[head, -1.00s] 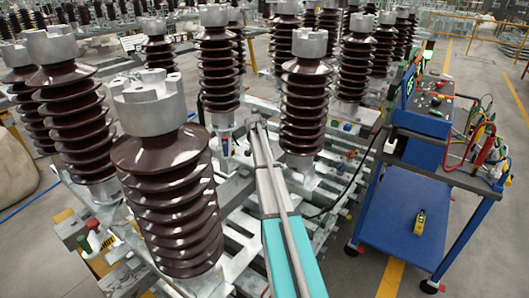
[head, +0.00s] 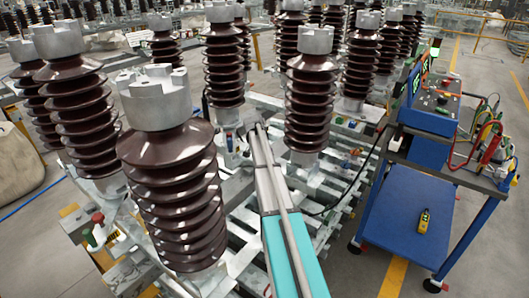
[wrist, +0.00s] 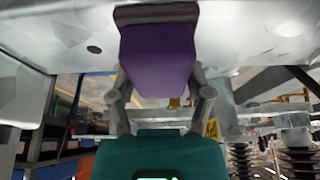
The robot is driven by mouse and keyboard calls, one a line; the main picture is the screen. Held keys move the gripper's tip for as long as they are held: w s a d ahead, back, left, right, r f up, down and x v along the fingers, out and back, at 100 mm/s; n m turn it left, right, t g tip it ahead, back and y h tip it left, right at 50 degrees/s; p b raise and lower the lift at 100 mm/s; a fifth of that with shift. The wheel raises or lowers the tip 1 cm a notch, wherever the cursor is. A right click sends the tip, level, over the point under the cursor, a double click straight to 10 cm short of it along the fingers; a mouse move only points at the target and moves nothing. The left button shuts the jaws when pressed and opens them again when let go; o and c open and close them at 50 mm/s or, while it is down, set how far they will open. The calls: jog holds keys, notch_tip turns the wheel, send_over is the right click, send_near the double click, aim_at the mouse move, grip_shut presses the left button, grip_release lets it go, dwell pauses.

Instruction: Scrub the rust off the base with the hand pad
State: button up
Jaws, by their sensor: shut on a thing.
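The hand pad (wrist: 157,58) is a purple block with a grey face at its far end. My gripper (wrist: 160,95) is shut on it, one finger on each side. The pad's far face is up against or very close to a pale grey metal base (wrist: 55,35) that spans the top of the wrist view; I cannot tell if they touch. The base has a dark hole and mottled grey patches; no clear rust shows. In the head view my arm reaches in between brown ribbed insulators (head: 172,190), and the gripper and pad cannot be made out there.
Insulators stand close on both sides of my arm, one at the right (head: 308,105) and one at the back left (head: 224,65). A blue cart (head: 408,215) with a control box and cables stands at the right. Free floor lies beyond the cart.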

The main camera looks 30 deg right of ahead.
jog(key=shift+a, duration=0.2)
jog(key=shift+s+a, duration=0.35)
jog(key=shift+a, duration=0.5)
jog(key=shift+s+a, duration=0.3)
jog(key=shift+a, duration=0.5)
jog(key=shift+r, duration=0.1)
jog(key=shift+r+p, duration=2.95)
jog(key=shift+p, duration=0.2)
jog(key=shift+r+p, duration=1.5)
jog(key=shift+p, duration=0.05)
